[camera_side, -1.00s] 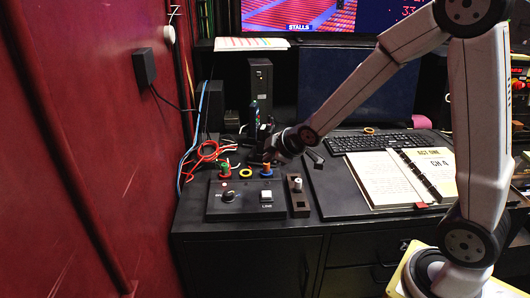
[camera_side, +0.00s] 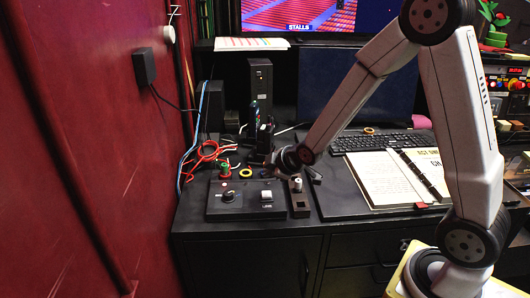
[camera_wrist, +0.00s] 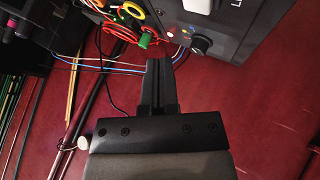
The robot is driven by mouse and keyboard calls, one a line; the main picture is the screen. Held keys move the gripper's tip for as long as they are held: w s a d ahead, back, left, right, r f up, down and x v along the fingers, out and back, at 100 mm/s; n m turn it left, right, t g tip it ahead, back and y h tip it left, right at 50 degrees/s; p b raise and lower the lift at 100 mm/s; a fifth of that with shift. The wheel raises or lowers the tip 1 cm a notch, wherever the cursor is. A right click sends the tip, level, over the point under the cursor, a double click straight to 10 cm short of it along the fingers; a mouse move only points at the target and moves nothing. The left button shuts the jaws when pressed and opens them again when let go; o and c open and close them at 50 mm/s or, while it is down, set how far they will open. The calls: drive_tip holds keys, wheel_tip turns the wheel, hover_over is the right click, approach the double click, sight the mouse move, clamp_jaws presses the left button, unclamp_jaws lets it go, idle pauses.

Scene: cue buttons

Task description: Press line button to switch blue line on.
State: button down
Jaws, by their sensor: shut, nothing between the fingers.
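The black control box (camera_side: 245,213) lies on the desk with a white square button (camera_side: 266,196) on its right side and a dark round knob (camera_side: 228,196) on its left. The white button is cut off at the top of the wrist view (camera_wrist: 198,4), beside part of a label. My gripper (camera_side: 271,161) is behind and above the box's right back edge, apart from the button as far as I can see. In the wrist view my gripper (camera_wrist: 158,64) has its black fingers together and empty, with the box to the upper right.
Green and red parts (camera_side: 225,170) and a yellow ring (camera_side: 246,172) stand behind the box, with red and white cables. A small dark block with a pale knob (camera_side: 297,186) sits right of the box. An open binder (camera_side: 385,178) and keyboard (camera_side: 375,142) lie further right.

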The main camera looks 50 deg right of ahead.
sight(269, 195)
drive_tip(key=shift+f, duration=2.05)
drive_tip(key=shift+f, duration=0.95)
idle(1.6)
drive_tip(key=shift+r, duration=0.95)
drive_tip(key=shift+r, duration=2.5)
drive_tip(key=s+a+m+g, duration=0.2)
drive_tip(key=s+m+g, duration=0.1)
drive_tip(key=s, duration=0.5)
drive_tip(key=s+a+m+g, duration=0.3)
drive_tip(key=s+m, duration=0.2)
drive_tip(key=s, duration=0.3)
drive_tip(key=shift+s+f+g, duration=0.3)
drive_tip(key=shift+s+f, duration=0.05)
drive_tip(key=shift+s, duration=0.05)
